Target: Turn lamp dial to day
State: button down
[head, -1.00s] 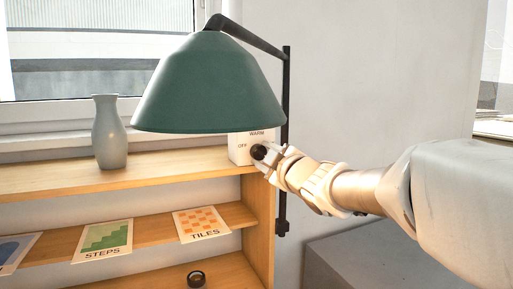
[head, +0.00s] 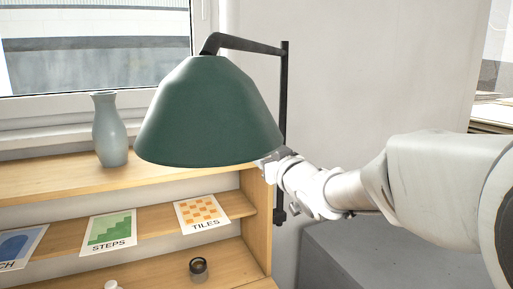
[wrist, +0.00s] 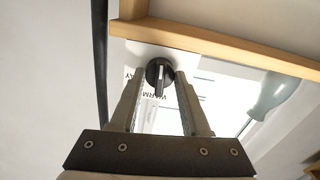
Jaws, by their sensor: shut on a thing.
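The black lamp dial (wrist: 158,72) shows in the wrist view on a white panel (wrist: 150,117). In the head view the green lampshade (head: 210,115) hides the dial and panel, and my gripper (head: 270,160) reaches in at the shade's lower right edge.
A grey-blue vase (head: 109,130) stands on the wooden shelf (head: 60,180) at left. The black lamp post (head: 283,120) rises close behind my gripper. A grey box (head: 370,255) is below my arm.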

jog(key=shift+m, duration=0.6)
jog(key=shift+c, duration=1.8)
grip_release()
jog(key=shift+s, duration=0.1)
jog(key=p+v, duration=0.1)
jog(key=v, duration=1.6)
jog(key=shift+p, duration=0.4)
jog(key=shift+s+d, duration=0.1)
